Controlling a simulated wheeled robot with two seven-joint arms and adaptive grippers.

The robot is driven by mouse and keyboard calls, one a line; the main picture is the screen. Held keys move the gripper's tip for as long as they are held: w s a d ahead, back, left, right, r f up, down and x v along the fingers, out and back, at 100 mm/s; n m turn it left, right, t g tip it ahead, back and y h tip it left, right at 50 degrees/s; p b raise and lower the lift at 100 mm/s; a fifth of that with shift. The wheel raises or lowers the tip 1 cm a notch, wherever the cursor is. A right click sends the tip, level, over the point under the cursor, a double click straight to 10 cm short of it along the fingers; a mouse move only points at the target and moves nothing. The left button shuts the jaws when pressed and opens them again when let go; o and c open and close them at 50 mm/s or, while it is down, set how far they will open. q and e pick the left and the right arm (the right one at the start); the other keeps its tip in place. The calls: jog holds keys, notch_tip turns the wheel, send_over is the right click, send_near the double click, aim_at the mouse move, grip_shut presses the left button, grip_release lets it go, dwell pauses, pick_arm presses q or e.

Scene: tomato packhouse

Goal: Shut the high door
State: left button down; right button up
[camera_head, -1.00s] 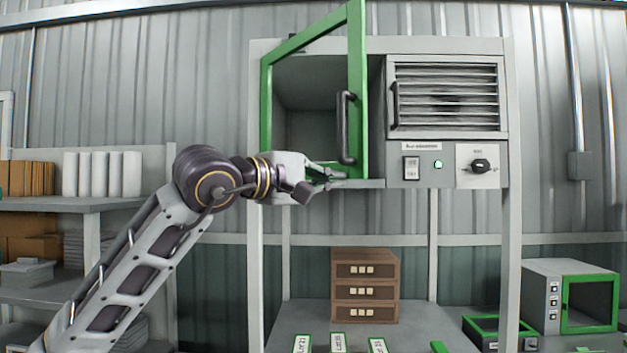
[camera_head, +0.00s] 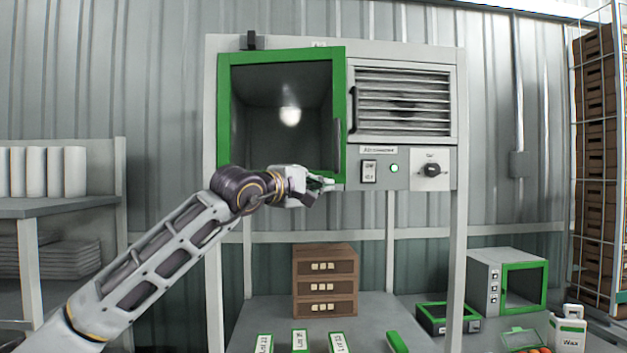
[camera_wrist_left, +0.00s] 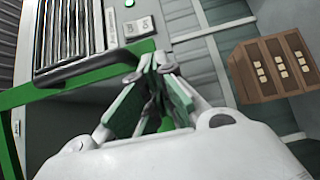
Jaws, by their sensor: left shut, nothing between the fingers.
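The high door (camera_head: 339,90) is a green frame with a clear pane and a dark upright handle (camera_head: 337,135) on its right side. It covers the left opening of the raised grey cabinet (camera_head: 405,52) and looks nearly flush. I cannot tell whether a small gap is left. My left gripper (camera_head: 326,185) is shut and empty at the door's lower right corner. In the left wrist view the closed fingers (camera_wrist_left: 157,64) are close beside the green frame (camera_wrist_left: 75,80). Contact is not clear. My right gripper is out of view.
Right of the door are a louvred vent (camera_head: 402,100), a switch, a lit green button and a dial (camera_head: 432,170). Below, a brown drawer box (camera_head: 325,280) stands on the bench. A smaller green-doored cabinet (camera_head: 508,283) and a crate rack (camera_head: 597,170) are at right.

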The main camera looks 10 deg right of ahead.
pick_arm(q)
jog(key=w, duration=0.1)
jog(key=w+d+p, duration=0.1)
jog(key=shift+w, duration=0.4)
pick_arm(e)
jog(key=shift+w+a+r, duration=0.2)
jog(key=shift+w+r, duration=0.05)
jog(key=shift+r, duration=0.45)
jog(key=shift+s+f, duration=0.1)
